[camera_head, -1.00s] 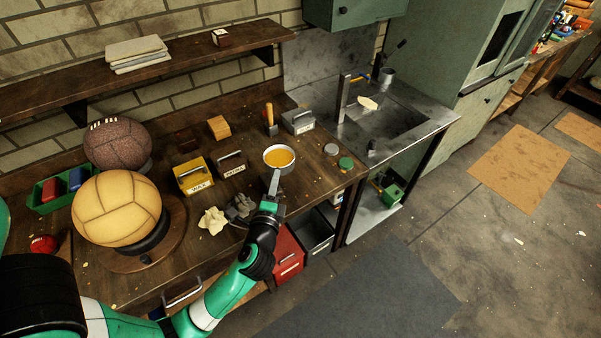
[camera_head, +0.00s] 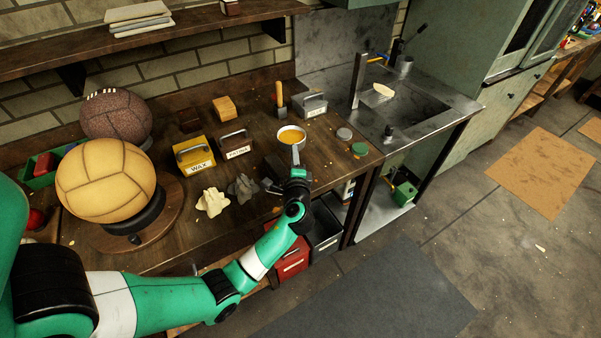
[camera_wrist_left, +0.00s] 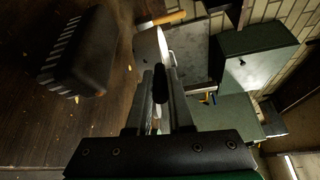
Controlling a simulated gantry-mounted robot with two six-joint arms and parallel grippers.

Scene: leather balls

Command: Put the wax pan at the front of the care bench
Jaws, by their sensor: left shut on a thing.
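The wax pan (camera_head: 291,134) is a small round metal pan with orange-yellow wax inside. It is at the right part of the dark wooden care bench (camera_head: 330,165), its handle pointing toward the front edge. My left gripper (camera_head: 297,167) reaches over the front edge and is shut on the handle. In the left wrist view, the dark handle (camera_wrist_left: 161,84) lies between the fingers and the pale pan side (camera_wrist_left: 149,46) shows beyond. Whether the pan touches the bench I cannot tell. My right gripper is not in view.
A yellow WAX box (camera_head: 195,158), a PATINA box (camera_head: 235,146) and crumpled cloths (camera_head: 213,202) are left of the pan. Round tins (camera_head: 359,150) are to its right. A dark bristled brush (camera_wrist_left: 80,55) is close by in the left wrist view. A tan ball (camera_head: 105,180) stands further left.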

